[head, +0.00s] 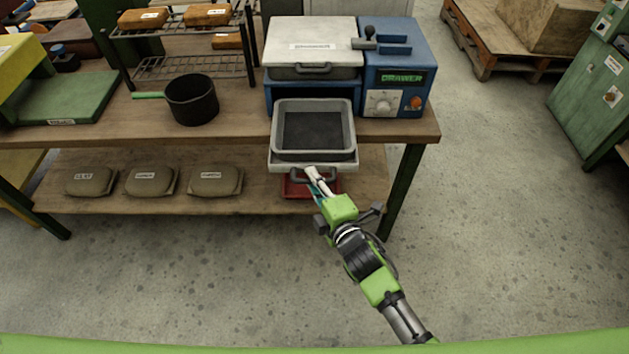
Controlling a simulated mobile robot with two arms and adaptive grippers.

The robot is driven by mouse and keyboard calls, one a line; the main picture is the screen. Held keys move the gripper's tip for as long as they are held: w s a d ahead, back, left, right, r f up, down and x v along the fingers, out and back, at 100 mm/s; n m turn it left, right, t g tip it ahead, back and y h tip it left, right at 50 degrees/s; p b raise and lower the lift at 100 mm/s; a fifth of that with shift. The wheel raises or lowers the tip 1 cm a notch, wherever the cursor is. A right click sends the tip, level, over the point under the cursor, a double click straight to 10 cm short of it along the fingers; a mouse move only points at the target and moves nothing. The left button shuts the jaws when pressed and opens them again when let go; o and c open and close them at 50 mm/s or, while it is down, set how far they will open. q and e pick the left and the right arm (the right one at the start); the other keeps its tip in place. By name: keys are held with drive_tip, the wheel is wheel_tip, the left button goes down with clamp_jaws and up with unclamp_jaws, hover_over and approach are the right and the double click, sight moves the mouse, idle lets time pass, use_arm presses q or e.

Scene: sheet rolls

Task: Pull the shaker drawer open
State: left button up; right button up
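The shaker is a blue machine (398,68) with a dial, an orange knob and a green label, standing on the workbench. Its lower drawer (277,161) stands pulled out past the bench's front edge, with a grey, dark-bottomed tray (351,132) in it. The drawer's front handle (298,178) is partly hidden by my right gripper (315,178). That gripper's fingers are close together at the handle and look shut on it. My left gripper is not in view.
A closed upper unit (313,72) with its own handle sits above the drawer. A black pan (192,99) and wire rack (190,68) stand left on the bench (235,125). A red object (293,188) shows below the drawer. The floor in front is clear.

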drive_tip(key=v, duration=1.2)
drive_tip(key=s+d+f+m+g+h, duration=0.1)
drive_tip(key=s+d+f+m+g, duration=0.15)
drive_tip(key=f, duration=0.85)
drive_tip(key=s+d+f+m+g+h, duration=0.2)
drive_tip(key=s+d+f+m, duration=0.2)
drive_tip(key=f, duration=0.6)
drive_tip(key=s+d+f+m+g+h, duration=0.1)
drive_tip(key=s+d+f+m+g, duration=0.2)
drive_tip(key=f, duration=0.8)
drive_tip(key=s+d+f+m+g, duration=0.2)
drive_tip(key=s+f, duration=0.3)
drive_tip(key=s, duration=0.4)
drive_tip(key=s+d+f+m+g+h, duration=0.1)
drive_tip(key=s+d+f+m, duration=0.3)
drive_tip(key=s, duration=0.6)
drive_tip(key=s+d+f+m+g+h, duration=0.1)
drive_tip(key=s+d+f+m+g, duration=0.2)
drive_tip(key=s+f, duration=0.4)
drive_tip(key=shift+s+f+m, duration=0.2)
drive_tip(key=shift+s+m, duration=0.25)
drive_tip(key=shift+s, duration=0.75)
